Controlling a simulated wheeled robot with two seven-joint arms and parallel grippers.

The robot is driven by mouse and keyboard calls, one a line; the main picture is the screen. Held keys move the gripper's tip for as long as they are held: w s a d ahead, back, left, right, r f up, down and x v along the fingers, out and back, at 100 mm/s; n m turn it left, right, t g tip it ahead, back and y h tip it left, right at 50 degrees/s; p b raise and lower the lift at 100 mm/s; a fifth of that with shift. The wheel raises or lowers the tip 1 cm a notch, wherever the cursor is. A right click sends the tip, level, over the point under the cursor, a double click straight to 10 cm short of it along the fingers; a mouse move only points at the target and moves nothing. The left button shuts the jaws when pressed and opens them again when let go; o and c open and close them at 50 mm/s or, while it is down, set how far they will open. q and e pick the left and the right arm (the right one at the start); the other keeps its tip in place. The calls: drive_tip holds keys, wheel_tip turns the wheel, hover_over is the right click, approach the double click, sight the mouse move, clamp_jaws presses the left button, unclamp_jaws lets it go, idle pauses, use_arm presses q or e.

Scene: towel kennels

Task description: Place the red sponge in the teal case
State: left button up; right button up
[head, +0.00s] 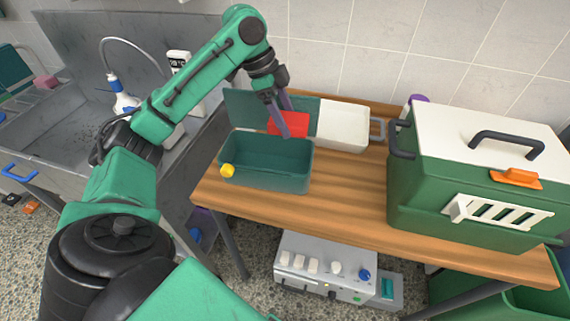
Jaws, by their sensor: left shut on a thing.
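The red sponge (289,121) is in the jaws of my left gripper (285,118), over the back edge of the teal case. One finger passes in front of the sponge and hides part of it. The teal case (264,178) stands open on the wooden table, with its lid (242,108) tilted back behind it and a yellow latch (227,170) at its front left. The part of its inside that I see looks empty. My right gripper is not in view.
A white container (343,126) stands right of the case on the wooden table (345,205). A green carrier (450,180) with a white top fills the table's right side. A metal sink (70,110) is at left. Bare wood lies between case and carrier.

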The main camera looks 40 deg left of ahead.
use_arm(q)
wheel_tip(320, 180, down, 16)
drive_tip(key=shift+f+p, duration=0.2)
drive_tip(key=shift+p, duration=0.2)
drive_tip(key=o, duration=1.2)
drive_tip(key=shift+f, duration=0.1)
drive_tip(key=v, duration=0.4)
drive_tip(key=shift+b, duration=0.35)
drive_tip(key=s+a+b, duration=0.1)
drive_tip(key=a, duration=0.2)
drive_tip(key=s+a+b, duration=0.1)
drive_tip(key=s+a, duration=0.1)
drive_tip(key=a, duration=0.2)
drive_tip(key=s+a+r+b, duration=0.1)
drive_tip(key=a, duration=0.2)
drive_tip(key=shift+s+a, duration=0.15)
drive_tip(key=shift+s, duration=0.2)
drive_tip(key=shift+s+a+r, duration=0.1)
drive_tip(key=shift+s+a, duration=0.1)
drive_tip(key=shift+a, duration=0.25)
